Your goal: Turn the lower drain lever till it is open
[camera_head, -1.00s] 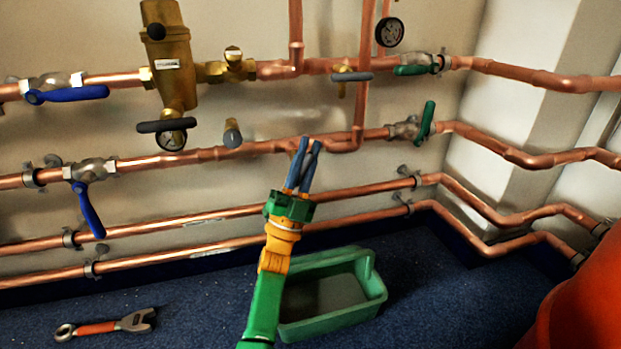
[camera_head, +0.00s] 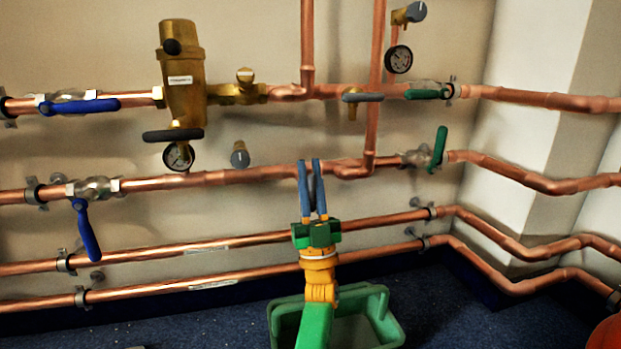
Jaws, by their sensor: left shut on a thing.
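My left gripper (camera_head: 312,190) reaches up from the bottom centre, its blue fingers at the lower copper pipe (camera_head: 240,176). It is shut on the lower drain lever, a small grey piece (camera_head: 311,188) just showing between the fingers. The rest of that lever and its valve are hidden behind the fingers, so its exact angle cannot be told. The upper drain lever (camera_head: 362,97), a grey bar on a brass body, lies level across the upper pipe. My right gripper is not in view.
Green levers (camera_head: 428,94) (camera_head: 440,146) sit to the right, blue levers (camera_head: 80,106) (camera_head: 86,229) to the left. A brass unit with a gauge (camera_head: 179,156) stands left. A green tub (camera_head: 388,333) is on the floor below. Two more pipes run low along the wall.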

